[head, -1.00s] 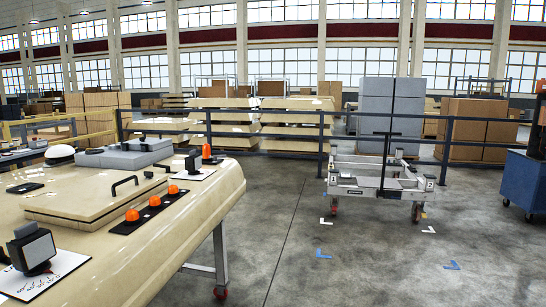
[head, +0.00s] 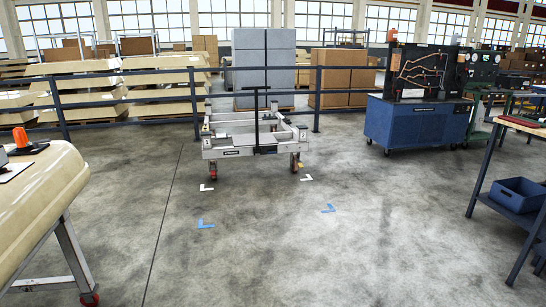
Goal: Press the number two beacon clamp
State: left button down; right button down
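No part marked as the number two beacon clamp can be made out in the head view. One orange beacon (head: 21,138) stands on a black base (head: 28,149) at the far left, on top of the cream cab roof panel (head: 45,195). Only the right end of that panel shows; the rest is cut off by the left edge. A grey wheeled trolley (head: 232,152) stands on the floor in the middle distance. Small marks on its corner posts are too small to read. Neither of my grippers is in view.
Blue floor marks (head: 206,224) and white marks lie before the trolley. A dark railing (head: 350,68) runs behind it. A blue cabinet (head: 415,122) stands at right. A bench holding a blue bin (head: 515,195) is at the right edge. The middle floor is clear.

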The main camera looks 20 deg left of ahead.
aim_at(35, 143)
jog(key=u, duration=0.35)
jog(key=i, duration=2.7)
jog(key=u, duration=1.6)
jog(key=i, duration=1.4)
jog(key=u, duration=1.6)
jog(key=i, duration=0.3)
jog(key=u, duration=0.25)
